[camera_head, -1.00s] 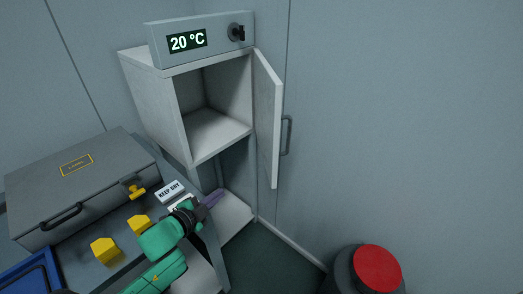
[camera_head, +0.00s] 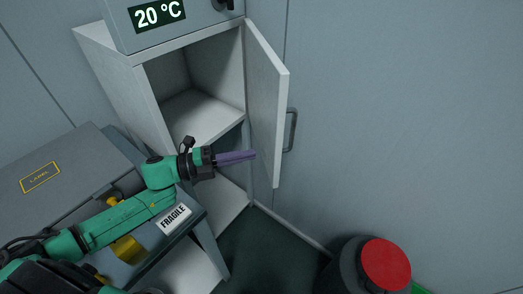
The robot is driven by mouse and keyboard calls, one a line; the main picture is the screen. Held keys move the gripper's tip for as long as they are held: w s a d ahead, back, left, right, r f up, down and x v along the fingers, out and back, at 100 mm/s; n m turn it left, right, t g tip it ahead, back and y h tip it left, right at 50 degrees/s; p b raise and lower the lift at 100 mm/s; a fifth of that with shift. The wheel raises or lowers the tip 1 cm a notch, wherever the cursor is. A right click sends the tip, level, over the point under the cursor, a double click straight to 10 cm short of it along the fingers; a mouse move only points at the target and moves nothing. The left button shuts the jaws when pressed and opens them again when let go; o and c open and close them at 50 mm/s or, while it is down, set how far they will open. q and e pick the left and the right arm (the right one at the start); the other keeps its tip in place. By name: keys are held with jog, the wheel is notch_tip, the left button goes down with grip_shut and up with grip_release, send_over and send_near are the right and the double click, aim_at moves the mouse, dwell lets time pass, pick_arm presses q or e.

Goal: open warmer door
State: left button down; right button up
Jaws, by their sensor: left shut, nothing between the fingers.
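The warmer (camera_head: 112,68) is a pale cabinet with a grey panel on top showing 20 °C. Its door (camera_head: 265,105) stands open, swung out to the right, with a dark bar handle (camera_head: 291,130) on its outer face. The upper compartment looks empty. My left gripper (camera_head: 252,156) has purple fingers that are shut and empty. In the picture its tips lie at the inner face of the door, near its lower part; I cannot tell whether they touch it. My right gripper is not in view.
A grey case (camera_head: 75,165) with a yellow label lies on the bench at the left. A FRAGILE tag (camera_head: 174,218) sits at the bench edge. A dark drum with a red top (camera_head: 386,264) stands at the lower right. The floor (camera_head: 262,245) between is clear.

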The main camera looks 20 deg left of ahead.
aim_at(274, 151)
pick_arm(q)
jog(key=x, duration=0.3)
jog(key=p+x, duration=0.1)
jog(key=shift+s+d+r, duration=0.15)
jog(key=shift+d+r, duration=0.15)
jog(key=shift+d+f, duration=0.1)
jog(key=shift+d, duration=0.05)
jog(key=shift+f, duration=0.1)
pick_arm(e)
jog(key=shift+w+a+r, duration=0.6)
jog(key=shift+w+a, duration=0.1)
